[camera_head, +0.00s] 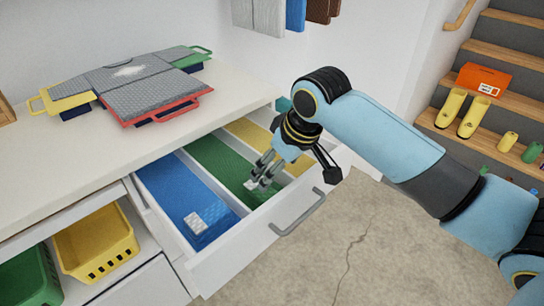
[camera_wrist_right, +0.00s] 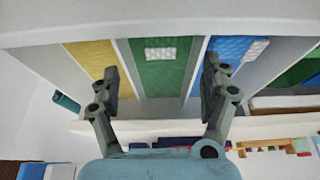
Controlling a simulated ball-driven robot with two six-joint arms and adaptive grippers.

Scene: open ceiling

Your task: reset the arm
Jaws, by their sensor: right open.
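My right arm (camera_head: 375,130) reaches in from the right in the head view. Its gripper (camera_head: 262,172) is over the open drawer (camera_head: 262,222), above the green compartment (camera_head: 208,158). In the right wrist view the gripper (camera_wrist_right: 162,72) has its two fingers spread wide with nothing between them. A small white block (camera_wrist_right: 160,54) lies in the green compartment, apart from the fingers; the gripper partly hides it in the head view. My left gripper is not in view.
The drawer also has a blue compartment (camera_head: 172,192) with a white block (camera_head: 196,222) and a yellow one (camera_head: 248,133). Its handle (camera_head: 298,212) faces out. Grey-topped trays (camera_head: 152,98) lie on the counter (camera_head: 30,165). Stairs (camera_head: 505,62) with boots (camera_head: 474,117) stand at right.

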